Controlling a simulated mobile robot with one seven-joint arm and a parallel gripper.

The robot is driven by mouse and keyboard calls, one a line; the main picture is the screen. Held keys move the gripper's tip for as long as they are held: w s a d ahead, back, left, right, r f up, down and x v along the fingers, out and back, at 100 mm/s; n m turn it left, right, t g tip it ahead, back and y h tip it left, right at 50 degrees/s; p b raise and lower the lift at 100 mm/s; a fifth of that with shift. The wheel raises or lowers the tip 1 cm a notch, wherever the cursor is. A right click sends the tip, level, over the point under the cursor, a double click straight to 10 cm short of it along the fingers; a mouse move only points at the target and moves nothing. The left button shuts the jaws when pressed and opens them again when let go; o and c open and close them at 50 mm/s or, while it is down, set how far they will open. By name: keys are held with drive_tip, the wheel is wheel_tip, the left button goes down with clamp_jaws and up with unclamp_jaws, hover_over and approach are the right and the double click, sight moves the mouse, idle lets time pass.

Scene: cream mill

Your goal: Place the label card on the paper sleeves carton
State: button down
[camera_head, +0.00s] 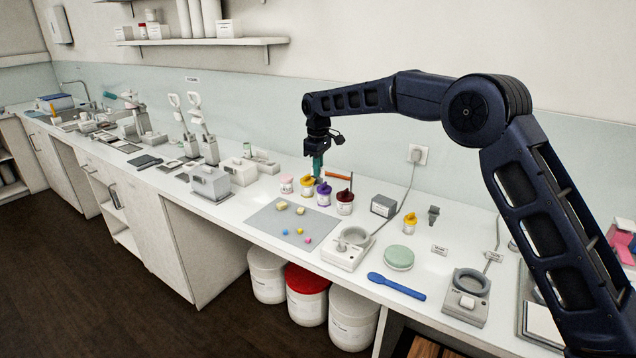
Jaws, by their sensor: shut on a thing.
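My gripper (318,172) points down over the back of the bench, just above several small jars. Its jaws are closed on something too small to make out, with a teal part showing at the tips. I cannot tell whether this is the label card. A small white card with print (439,249) lies flat on the bench right of the power adapter. I cannot pick out the paper sleeves carton for certain; small white cartons (230,29) stand on the wall shelf, their print unreadable.
Jars with pink, yellow, purple (323,198) and dark red lids stand under and beside my gripper. A grey mat (275,232) with small coloured pieces lies in front. A blue spatula (396,287) and a green round dish (398,256) lie to the right.

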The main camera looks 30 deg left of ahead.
drive_tip(key=shift+r, duration=0.45)
drive_tip(key=w+d+r, duration=0.3)
drive_tip(key=w+d, duration=0.5)
drive_tip(key=w, duration=0.1)
wheel_tip(320, 180, up, 3)
drive_tip(key=m, duration=0.1)
hover_over(385, 200)
wheel_tip(385, 200, down, 20)
drive_tip(key=shift+a+r, duration=0.1)
drive_tip(key=shift+r, duration=0.15)
drive_tip(key=shift+f, duration=0.1)
drive_tip(key=c, duration=1.6)
unclamp_jaws()
